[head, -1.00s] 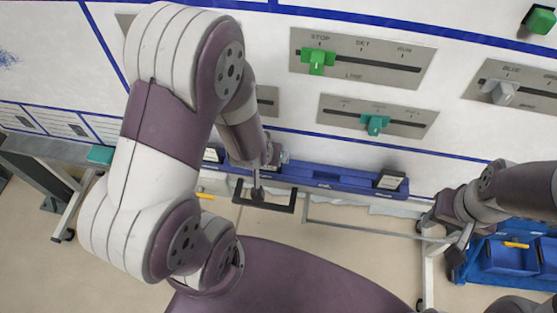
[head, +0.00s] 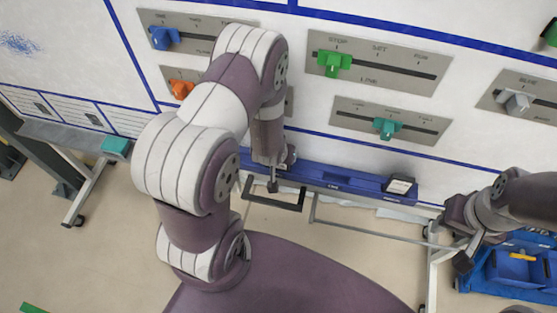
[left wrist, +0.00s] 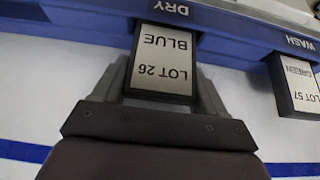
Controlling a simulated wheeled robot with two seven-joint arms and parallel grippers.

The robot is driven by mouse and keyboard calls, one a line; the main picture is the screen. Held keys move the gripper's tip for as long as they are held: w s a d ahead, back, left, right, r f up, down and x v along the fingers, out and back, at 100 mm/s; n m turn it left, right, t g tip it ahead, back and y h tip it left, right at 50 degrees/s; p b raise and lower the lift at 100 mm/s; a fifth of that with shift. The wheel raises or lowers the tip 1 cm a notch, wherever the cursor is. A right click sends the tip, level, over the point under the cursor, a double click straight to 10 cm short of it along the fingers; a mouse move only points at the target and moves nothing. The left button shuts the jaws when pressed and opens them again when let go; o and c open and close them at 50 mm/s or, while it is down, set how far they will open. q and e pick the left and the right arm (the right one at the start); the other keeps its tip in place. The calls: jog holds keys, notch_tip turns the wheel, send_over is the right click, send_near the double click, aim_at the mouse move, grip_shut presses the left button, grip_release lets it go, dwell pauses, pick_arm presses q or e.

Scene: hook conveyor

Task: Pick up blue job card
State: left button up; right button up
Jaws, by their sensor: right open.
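The blue job card (left wrist: 160,68), printed "LOT 26 BLUE" and upside down in the left wrist view, sits at the "DRY" place on the blue rail (left wrist: 235,33). My left gripper (left wrist: 161,80) is open, with one finger on each side of the card and small gaps. In the head view my left gripper (head: 275,186) is at the rail (head: 340,180), and my arm hides the card there. My right gripper (head: 462,248) is open and empty at the right, in front of the rail's right end.
A second card (left wrist: 297,85), "LOT 57 GREEN", hangs at "WASH" beside it, also in the head view (head: 400,185). The wall panel above has blue (head: 163,38), orange (head: 181,89), green (head: 333,64), teal (head: 386,128) and grey (head: 516,102) sliders. Blue bins (head: 515,267) stand lower right.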

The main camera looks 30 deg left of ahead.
pick_arm(q)
jog(key=shift+c, duration=0.7)
jog(key=shift+w, duration=0.1)
